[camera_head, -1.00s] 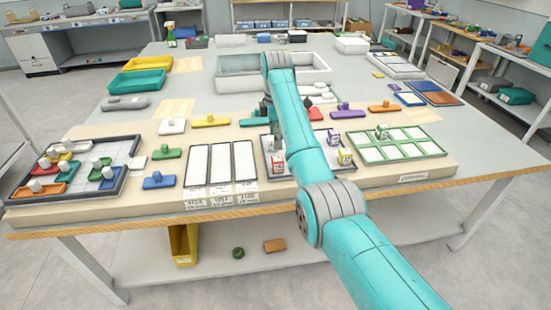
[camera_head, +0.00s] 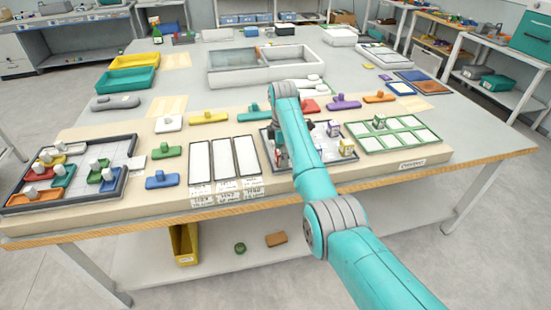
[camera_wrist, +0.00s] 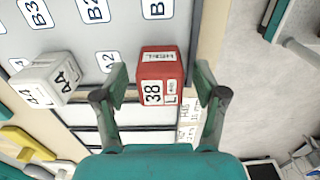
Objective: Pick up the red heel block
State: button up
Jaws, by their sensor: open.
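The red heel block (camera_wrist: 158,82) has white labels, one reading 38 and L. In the wrist view it stands between the two fingers of my gripper (camera_wrist: 161,84), with a visible gap on each side. My gripper is open and holds nothing. The block is at the edge of a grey tray (camera_wrist: 125,35) with printed cell labels such as B2 and B3. In the head view my arm and gripper (camera_head: 281,152) are over the left part of this tray (camera_head: 266,150), and the block is mostly hidden there.
A white labelled block (camera_wrist: 46,80) stands left of the red block in the wrist view. White strips (camera_head: 222,160) lie left of the tray, and a green-framed grid (camera_head: 400,137) lies right of it. Coloured handled pieces, such as a purple one (camera_head: 343,102), lie behind.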

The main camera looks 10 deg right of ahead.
jog(key=c, duration=1.3)
